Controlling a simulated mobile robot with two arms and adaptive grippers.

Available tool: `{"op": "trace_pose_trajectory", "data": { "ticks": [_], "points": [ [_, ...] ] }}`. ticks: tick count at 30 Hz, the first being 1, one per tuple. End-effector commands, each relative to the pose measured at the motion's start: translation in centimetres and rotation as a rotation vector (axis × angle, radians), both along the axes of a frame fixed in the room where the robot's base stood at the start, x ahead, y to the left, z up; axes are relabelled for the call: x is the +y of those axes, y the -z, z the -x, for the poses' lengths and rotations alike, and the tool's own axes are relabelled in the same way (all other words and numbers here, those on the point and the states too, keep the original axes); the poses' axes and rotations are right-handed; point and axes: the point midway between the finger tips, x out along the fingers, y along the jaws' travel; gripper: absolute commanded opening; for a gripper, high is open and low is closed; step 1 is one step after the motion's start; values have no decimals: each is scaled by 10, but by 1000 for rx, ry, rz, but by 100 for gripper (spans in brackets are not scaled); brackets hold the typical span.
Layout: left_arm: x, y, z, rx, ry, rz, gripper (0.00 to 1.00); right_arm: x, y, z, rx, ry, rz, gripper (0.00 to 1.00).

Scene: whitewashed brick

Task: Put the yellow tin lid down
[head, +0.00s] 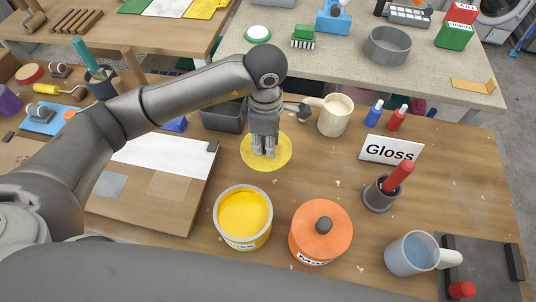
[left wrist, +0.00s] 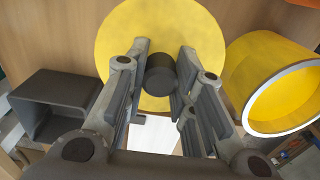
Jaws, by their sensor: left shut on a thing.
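The yellow tin lid (head: 281,159) is a flat yellow disc under my left gripper (head: 264,155), in the middle of the bench. In the left wrist view the lid (left wrist: 206,45) has a dark round knob (left wrist: 160,76), and the left gripper (left wrist: 160,85) is shut on that knob. The lid is level and close to the bench top; I cannot tell whether it touches. The open yellow tin (head: 243,217) stands nearer, below and left of the lid; it also shows in the left wrist view (left wrist: 270,80). My right gripper is not in view.
An orange lidded tin (head: 321,230) stands right of the yellow one. A cream mug (head: 335,116), a "Gloss" sign (head: 391,150) and a dark pot (head: 380,195) are to the right. A dark open box (head: 222,117) is behind left. Bare wood lies right of the lid.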

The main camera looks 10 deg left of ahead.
Motion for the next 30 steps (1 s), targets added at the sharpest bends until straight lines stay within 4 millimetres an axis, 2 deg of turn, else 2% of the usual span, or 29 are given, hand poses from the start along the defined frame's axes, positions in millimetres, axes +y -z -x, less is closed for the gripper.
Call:
{"op": "trace_pose_trajectory", "data": {
  "ticks": [6, 13, 18, 30],
  "points": [
    [0, 39, 2, 4, -1, -1, 0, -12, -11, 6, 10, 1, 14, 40],
    [0, 58, 1, 3, -1, -2, 0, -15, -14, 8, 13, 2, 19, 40],
    [0, 81, 1, 3, -1, 0, 0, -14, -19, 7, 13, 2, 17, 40],
    [0, 91, 0, -1, 1, 0, 0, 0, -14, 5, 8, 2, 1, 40]
  ]
}}
